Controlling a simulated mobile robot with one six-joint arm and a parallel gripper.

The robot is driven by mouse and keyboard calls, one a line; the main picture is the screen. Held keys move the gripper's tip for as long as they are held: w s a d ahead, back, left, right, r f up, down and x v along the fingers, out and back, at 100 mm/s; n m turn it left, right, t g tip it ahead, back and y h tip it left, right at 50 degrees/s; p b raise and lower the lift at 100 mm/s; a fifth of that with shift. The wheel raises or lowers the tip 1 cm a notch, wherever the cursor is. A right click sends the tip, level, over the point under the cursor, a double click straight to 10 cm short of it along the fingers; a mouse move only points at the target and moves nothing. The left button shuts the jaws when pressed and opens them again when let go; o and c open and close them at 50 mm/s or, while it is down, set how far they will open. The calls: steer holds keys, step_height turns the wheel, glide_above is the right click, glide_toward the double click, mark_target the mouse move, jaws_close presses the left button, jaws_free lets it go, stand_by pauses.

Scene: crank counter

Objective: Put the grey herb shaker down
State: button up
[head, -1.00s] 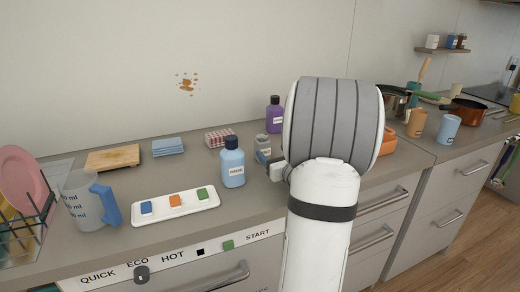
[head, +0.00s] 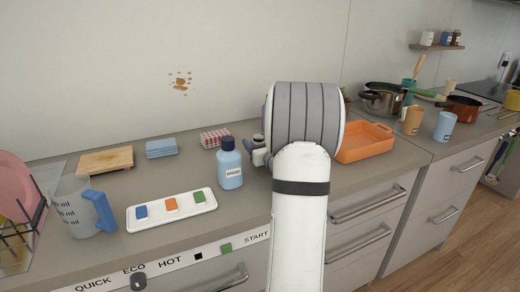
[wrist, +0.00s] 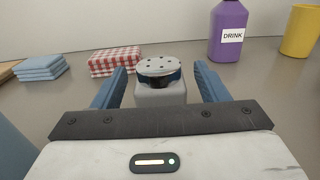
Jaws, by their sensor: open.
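The grey herb shaker (wrist: 160,92), with a pale perforated cap over a dark band, stands upright in the wrist view between the two blue fingers of my gripper (wrist: 162,86). The fingers are apart, with a visible gap on each side of the shaker. Its base is hidden behind the gripper body. In the head view my gripper (head: 254,150) is low over the counter, just right of the light-blue bottle (head: 230,166).
A purple DRINK bottle (wrist: 229,30) and yellow cup (wrist: 299,32) stand beyond the shaker.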

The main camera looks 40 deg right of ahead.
steer(key=c, duration=1.2)
